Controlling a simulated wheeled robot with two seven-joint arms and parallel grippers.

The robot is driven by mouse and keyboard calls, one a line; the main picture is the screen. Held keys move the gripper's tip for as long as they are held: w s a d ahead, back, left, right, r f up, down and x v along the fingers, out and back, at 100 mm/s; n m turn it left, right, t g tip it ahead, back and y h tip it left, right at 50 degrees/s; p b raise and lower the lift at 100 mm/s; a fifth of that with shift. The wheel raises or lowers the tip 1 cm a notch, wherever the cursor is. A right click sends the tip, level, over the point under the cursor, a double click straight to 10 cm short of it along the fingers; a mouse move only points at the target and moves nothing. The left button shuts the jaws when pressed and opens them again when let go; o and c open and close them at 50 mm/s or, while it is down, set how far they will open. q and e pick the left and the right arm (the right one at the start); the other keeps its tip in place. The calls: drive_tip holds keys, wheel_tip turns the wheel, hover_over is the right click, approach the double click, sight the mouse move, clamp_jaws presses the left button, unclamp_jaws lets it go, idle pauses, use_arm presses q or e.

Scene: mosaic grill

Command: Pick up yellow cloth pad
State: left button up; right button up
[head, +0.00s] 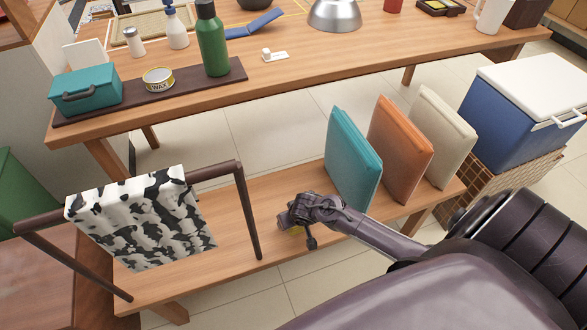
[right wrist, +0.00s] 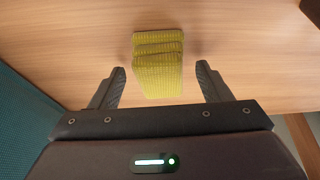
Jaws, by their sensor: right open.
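The yellow cloth pad (right wrist: 158,75) lies on the wooden bench, seen in the right wrist view as a folded, ribbed stack. In the right wrist view my right gripper (right wrist: 160,85) is open, with one finger on each side of the pad's near end and a gap on both sides. Whether the fingertips are level with the pad is hard to tell. My left gripper is not in view.
Teal (head: 352,162), orange (head: 400,140) and cream (head: 440,135) cushions stand on the bench right of my gripper. A dark rail (head: 248,212) with a cow-print cloth (head: 140,218) stands to the left. A long table (head: 330,75) with bottles and tins runs behind.

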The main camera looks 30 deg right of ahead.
drive_tip(key=shift+w+f, duration=0.15)
drive_tip(key=shift+f, duration=0.2)
drive_tip(key=shift+c, duration=0.4)
drive_tip(key=c, duration=1)
drive_tip(key=shift+r, duration=0.1)
